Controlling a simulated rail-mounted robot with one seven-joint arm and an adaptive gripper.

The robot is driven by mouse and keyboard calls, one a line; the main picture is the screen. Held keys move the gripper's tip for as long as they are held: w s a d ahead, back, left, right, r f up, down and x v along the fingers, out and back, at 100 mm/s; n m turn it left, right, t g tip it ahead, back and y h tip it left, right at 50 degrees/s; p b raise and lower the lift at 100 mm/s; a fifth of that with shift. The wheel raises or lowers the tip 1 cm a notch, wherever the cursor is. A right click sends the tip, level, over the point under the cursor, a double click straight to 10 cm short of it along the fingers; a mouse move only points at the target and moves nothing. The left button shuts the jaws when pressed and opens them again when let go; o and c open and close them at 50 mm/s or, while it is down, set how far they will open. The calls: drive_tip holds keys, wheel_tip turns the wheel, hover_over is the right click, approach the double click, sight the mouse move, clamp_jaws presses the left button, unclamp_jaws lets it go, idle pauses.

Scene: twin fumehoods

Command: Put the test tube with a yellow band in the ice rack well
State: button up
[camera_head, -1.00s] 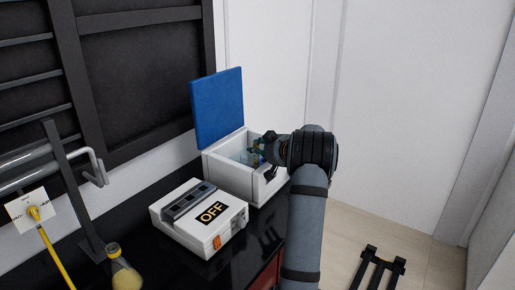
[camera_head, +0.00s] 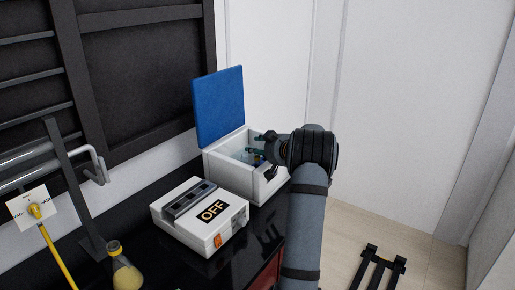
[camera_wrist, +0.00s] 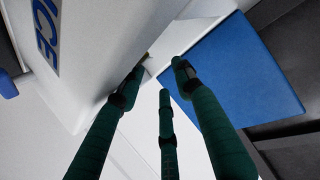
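The white ice box (camera_head: 226,180) stands on the black bench with its blue lid (camera_head: 219,106) raised; in the wrist view its wall with "ICE" lettering (camera_wrist: 45,35) is at upper left. My gripper (camera_head: 255,147) is at the box opening, coming in from the right. In the wrist view the three green fingers of my gripper (camera_wrist: 160,78) are spread apart, with no tube visible between them. The rack wells cannot be made out.
A white device marked OFF (camera_head: 200,217) sits in front of the box. The space right of the box is open floor beyond the bench edge.

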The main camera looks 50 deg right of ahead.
drive_tip(key=shift+s+d+f, duration=0.1)
drive_tip(key=shift+s+f, duration=0.1)
drive_tip(key=shift+r, duration=0.35)
drive_tip(key=v, duration=1.2)
drive_tip(key=shift+r, duration=0.35)
drive_tip(key=shift+w, duration=0.2)
